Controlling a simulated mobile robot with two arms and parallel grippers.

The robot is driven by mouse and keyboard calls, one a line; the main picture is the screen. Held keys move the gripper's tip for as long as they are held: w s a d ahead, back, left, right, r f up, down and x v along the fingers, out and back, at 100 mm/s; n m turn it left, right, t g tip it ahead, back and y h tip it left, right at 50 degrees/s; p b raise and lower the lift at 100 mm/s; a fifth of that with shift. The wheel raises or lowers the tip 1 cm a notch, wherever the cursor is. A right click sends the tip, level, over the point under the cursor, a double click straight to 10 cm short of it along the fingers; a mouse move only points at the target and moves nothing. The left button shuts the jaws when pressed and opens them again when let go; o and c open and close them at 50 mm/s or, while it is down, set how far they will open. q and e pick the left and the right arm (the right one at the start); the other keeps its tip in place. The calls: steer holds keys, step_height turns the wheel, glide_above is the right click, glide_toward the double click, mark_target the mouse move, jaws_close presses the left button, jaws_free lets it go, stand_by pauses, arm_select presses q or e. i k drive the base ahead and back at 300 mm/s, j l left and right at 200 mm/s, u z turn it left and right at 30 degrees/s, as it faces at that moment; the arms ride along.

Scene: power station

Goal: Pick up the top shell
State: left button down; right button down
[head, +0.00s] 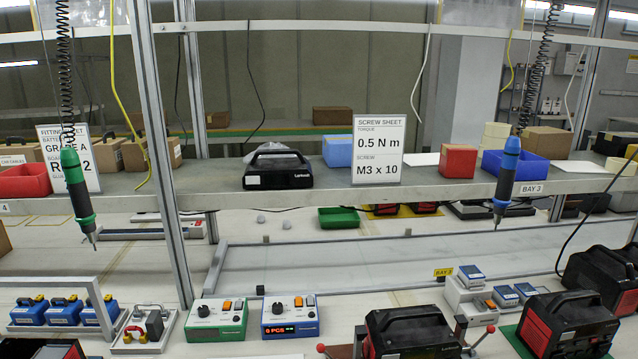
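A black shell-like case with a raised carry handle and a small white label (278,170) rests on the grey shelf (225,185) left of the middle. It looks like the top shell, but I cannot be sure. A black and red unit (410,332) with a handle sits at the bottom, between red-knobbed clamps; its lower part is cut off by the frame edge. More black and red units stand at the right, one on a green mat (571,326) and one behind it (603,275). Neither of my grippers is in view.
A screw sheet sign (379,146), blue bin (515,167) and red box (458,161) stand on the shelf. Green (78,190) and blue (507,178) screwdrivers hang from coiled cords. Two control boxes (290,316), (217,320) and blue batteries (63,311) occupy the bench front.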

mark_target(417, 332)
steer(key=i+l+z, duration=0.1)
steer(key=z, duration=0.4)
steer(key=i+l+z, duration=0.15)
steer(key=z, duration=0.35)
steer(key=i+z, duration=0.15)
steer(key=z, duration=0.3)
